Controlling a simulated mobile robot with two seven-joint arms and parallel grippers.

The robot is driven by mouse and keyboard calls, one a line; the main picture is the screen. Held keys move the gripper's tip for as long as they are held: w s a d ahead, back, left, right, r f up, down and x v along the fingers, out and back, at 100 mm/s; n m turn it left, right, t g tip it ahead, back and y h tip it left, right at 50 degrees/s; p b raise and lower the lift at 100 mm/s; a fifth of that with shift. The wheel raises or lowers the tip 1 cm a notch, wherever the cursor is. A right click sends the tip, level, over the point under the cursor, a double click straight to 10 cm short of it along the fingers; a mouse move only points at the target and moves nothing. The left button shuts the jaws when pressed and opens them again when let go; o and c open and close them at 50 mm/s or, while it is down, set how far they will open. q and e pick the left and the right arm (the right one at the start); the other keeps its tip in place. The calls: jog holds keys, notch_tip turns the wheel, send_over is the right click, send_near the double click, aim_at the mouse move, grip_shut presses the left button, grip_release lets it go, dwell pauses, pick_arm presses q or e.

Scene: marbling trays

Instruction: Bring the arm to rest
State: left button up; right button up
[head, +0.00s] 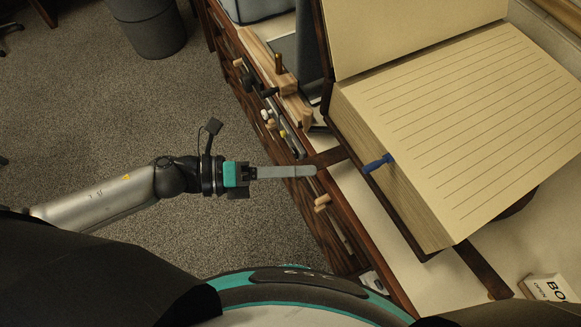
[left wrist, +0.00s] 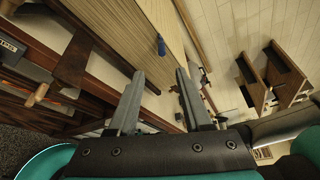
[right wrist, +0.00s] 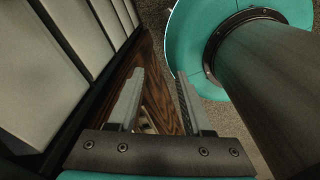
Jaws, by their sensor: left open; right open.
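My left arm comes in from the left in the head view, stretched over the floor toward the counter. My left gripper (head: 316,170) has its fingertips by the counter's front edge, close to the big open book. In the left wrist view the left gripper (left wrist: 158,75) is open, with nothing between its fingers. My right gripper shows only in the right wrist view (right wrist: 160,75). It is open and empty, with a dark wooden surface and the floor beyond its fingers. The right arm is out of the head view.
A large open book (head: 450,110) with lined pages lies on the counter; a blue peg-like piece (head: 377,163) sticks out of its side. A small white box (head: 549,289) is at the lower right. Wooden tools (head: 285,85) lie along the counter. A grey bin (head: 150,28) stands on the carpet.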

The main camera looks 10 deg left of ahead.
pick_arm(q)
jog(key=shift+s+a+r, duration=0.1)
jog(key=shift+a, duration=0.3)
jog(key=w+a+f+n+t+y+b, duration=0.1)
jog(key=w+a+f+n+t+y, duration=0.4)
jog(key=w+f+n, duration=0.45)
jog(key=s+a+f+n+y+b, duration=0.1)
jog(key=s+a+f+n+y, duration=0.15)
jog(key=a+f+n, duration=0.35)
jog(key=s+a+f+n+y, duration=0.1)
jog(key=a+f+n+y, duration=0.15)
jog(key=f, duration=0.55)
jog(key=s+a+f+n+y+b, duration=0.1)
jog(key=s+a+f+n+y, duration=0.15)
jog(key=f+n, duration=0.35)
jog(key=s+f+n+g+y, duration=0.1)
jog(key=s+f+n+g, duration=0.1)
jog(key=s+f, duration=0.3)
jog(key=s+f+n+g+y, duration=0.1)
jog(key=s+f+n+g, duration=0.2)
jog(key=s, duration=1)
jog(key=s+d+f+n+g+y+b, duration=0.1)
jog(key=s+f+n+g, duration=0.2)
jog(key=s+f+n, duration=0.3)
notch_tip(320, 180, down, 2)
jog(key=s, duration=0.3)
